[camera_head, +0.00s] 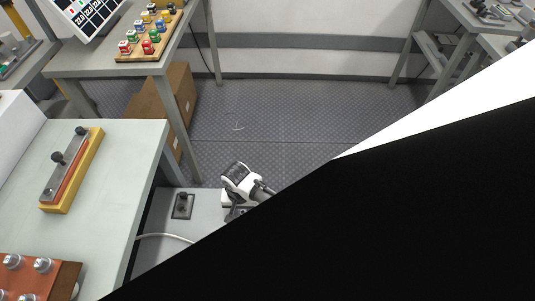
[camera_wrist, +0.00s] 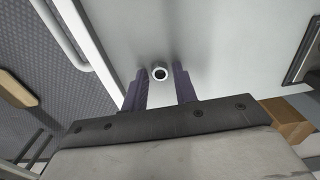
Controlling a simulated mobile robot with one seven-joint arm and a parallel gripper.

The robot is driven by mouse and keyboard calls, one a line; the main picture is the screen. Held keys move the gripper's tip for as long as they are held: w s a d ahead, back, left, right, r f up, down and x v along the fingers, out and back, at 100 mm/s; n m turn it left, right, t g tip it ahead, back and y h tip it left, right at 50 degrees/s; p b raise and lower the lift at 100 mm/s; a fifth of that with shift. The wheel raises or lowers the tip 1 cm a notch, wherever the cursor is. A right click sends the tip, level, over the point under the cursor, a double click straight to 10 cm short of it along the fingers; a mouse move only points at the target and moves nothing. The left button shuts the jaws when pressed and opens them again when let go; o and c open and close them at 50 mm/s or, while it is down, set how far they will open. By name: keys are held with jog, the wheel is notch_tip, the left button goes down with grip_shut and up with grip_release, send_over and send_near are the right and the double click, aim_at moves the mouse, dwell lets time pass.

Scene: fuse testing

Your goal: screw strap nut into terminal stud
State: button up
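My gripper (camera_wrist: 160,80) shows in the wrist view with its two purple fingers apart. A small round piece with a pale metal ring and dark centre (camera_wrist: 160,73) lies between the fingertips, with gaps seen on both sides. I cannot tell whether it is the strap nut or a stud. In the head view, a metal strap (camera_head: 64,168) lies along a yellow base (camera_head: 88,169) on the left table. One black knob (camera_head: 81,131) is at its far end and another black knob (camera_head: 57,157) is near its middle. I cannot make out the terminal stud for certain.
A red-brown block (camera_head: 67,276) with silver knobs sits at the table's near corner. A rear table (camera_head: 75,62) bears a wooden board (camera_head: 126,55) of coloured pieces. A cardboard box (camera_head: 180,95) stands below it. A large black shape hides the head view's lower right.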

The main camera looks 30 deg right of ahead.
grip_shut()
notch_tip(320, 180, up, 5)
jog(key=p, duration=0.5)
jog(key=shift+r, duration=0.15)
